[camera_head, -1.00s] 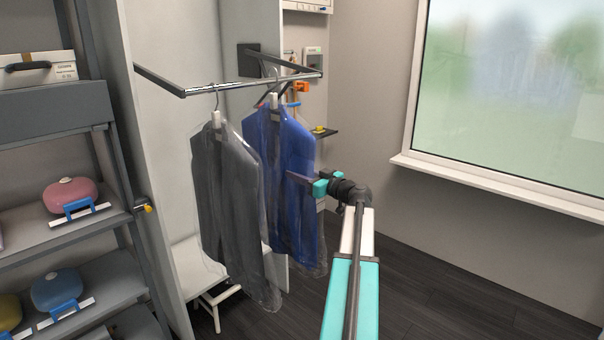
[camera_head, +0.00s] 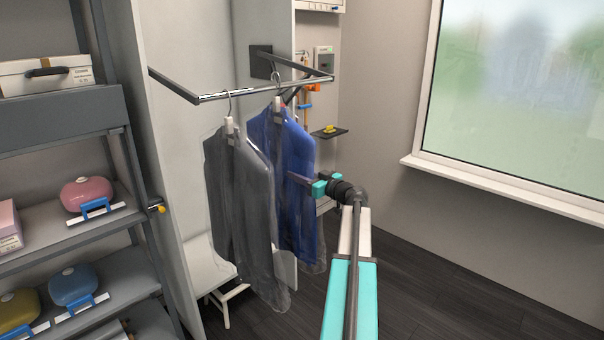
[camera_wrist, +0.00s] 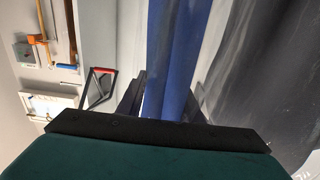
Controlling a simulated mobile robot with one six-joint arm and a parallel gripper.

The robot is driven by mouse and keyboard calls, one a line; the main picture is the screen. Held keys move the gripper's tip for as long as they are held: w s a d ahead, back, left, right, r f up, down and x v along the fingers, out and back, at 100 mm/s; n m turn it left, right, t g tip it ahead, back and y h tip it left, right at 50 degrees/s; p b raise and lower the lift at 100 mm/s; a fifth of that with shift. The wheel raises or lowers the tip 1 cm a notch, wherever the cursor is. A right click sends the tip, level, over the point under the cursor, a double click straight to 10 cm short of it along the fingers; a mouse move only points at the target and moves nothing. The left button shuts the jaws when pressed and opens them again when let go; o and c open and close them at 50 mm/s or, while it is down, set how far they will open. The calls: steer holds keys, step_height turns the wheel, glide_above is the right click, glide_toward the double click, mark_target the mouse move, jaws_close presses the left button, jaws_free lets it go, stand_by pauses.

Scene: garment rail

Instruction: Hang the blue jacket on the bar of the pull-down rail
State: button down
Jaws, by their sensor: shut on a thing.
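The blue jacket (camera_head: 287,150) hangs from a hanger inside a clear cover, just right of the grey jacket. My gripper (camera_head: 301,181) is shut on its right side at mid-height; the fingertips are partly hidden against the fabric. In the wrist view the blue jacket (camera_wrist: 176,60) fills the space ahead between the dark fingers (camera_wrist: 160,100). Its hanger hook (camera_head: 277,78) appears at the bar of the pull-down rail (camera_head: 250,91); I cannot tell whether it rests over the bar. The bar is lowered on two side arms.
The grey jacket (camera_head: 240,190) in a clear cover hangs on the bar close by on the left and also shows in the wrist view (camera_wrist: 265,70). A small wall shelf (camera_head: 328,133) is behind on the right. Shelves (camera_head: 60,140) with boxes stand at left. Floor at right is clear.

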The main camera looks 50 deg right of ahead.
steer(key=shift+f+b, duration=0.35)
steer(key=shift+b, duration=0.45)
steer(key=shift+f+b, duration=1.1)
steer(key=shift+b, duration=0.9)
steer(key=c, duration=1.2)
jaws_free()
steer(key=shift+o, duration=0.2)
steer(key=shift+f, duration=0.1)
steer(key=shift+s, duration=0.15)
steer(key=s+a+b, duration=0.1)
steer(key=s+b, duration=0.2)
steer(key=s, duration=1)
steer(key=shift+s+b, duration=0.25)
steer(key=shift+b, duration=0.05)
